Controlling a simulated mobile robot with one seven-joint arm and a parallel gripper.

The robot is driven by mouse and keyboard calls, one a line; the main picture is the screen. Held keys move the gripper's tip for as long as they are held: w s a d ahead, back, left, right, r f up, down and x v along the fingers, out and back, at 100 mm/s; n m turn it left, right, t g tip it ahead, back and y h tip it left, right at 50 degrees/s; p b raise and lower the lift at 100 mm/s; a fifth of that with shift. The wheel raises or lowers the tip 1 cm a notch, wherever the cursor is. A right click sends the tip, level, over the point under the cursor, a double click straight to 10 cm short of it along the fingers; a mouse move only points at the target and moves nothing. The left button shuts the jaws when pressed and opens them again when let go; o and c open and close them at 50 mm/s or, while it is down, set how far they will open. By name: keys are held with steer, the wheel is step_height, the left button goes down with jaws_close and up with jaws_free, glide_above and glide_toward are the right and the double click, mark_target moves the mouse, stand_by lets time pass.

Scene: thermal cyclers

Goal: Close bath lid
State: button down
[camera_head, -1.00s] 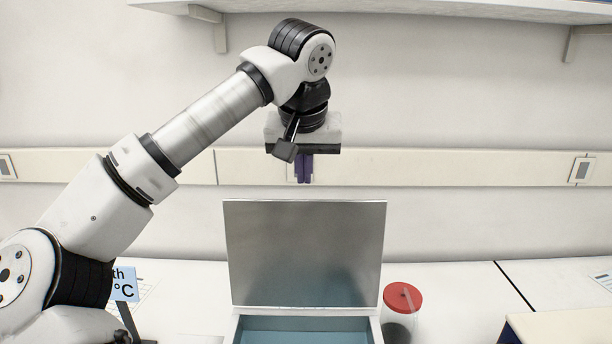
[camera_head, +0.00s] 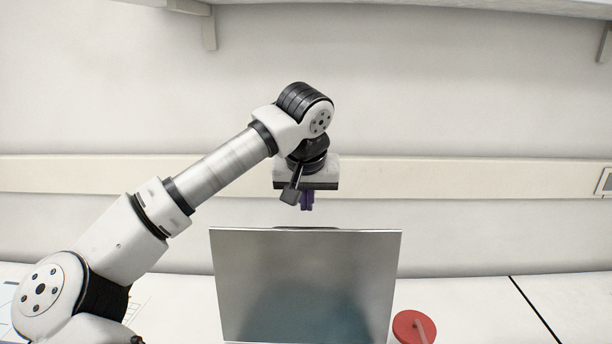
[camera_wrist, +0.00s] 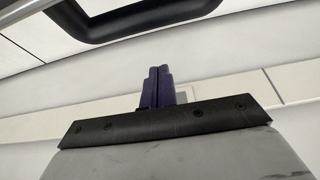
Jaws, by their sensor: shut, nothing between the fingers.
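The bath lid (camera_head: 305,285) is a flat grey metal panel standing upright and open in the head view. A dark handle strip (camera_head: 306,228) shows along its top edge. In the wrist view a dark handle-like bar (camera_wrist: 140,18) crosses the top of the picture. My gripper (camera_head: 307,206) has purple fingers pointing down, a little above the lid's top edge in the head view. The fingers also show in the wrist view (camera_wrist: 157,72), pressed together and empty. Whether they touch the lid cannot be told. The bath's body is out of view below.
A container with a red cap (camera_head: 413,328) stands to the right of the lid. A white wall with a horizontal rail (camera_head: 460,174) lies behind. The bench (camera_head: 465,300) is clear to the right, and a shelf runs overhead.

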steer(key=s, duration=0.1)
steer(key=s+f+p, duration=0.1)
steer(key=s, duration=0.1)
steer(key=shift+s+f+p, duration=0.15)
steer(key=shift+f+p, duration=0.2)
steer(key=shift+p, duration=0.05)
steer(key=shift+s+a, duration=0.1)
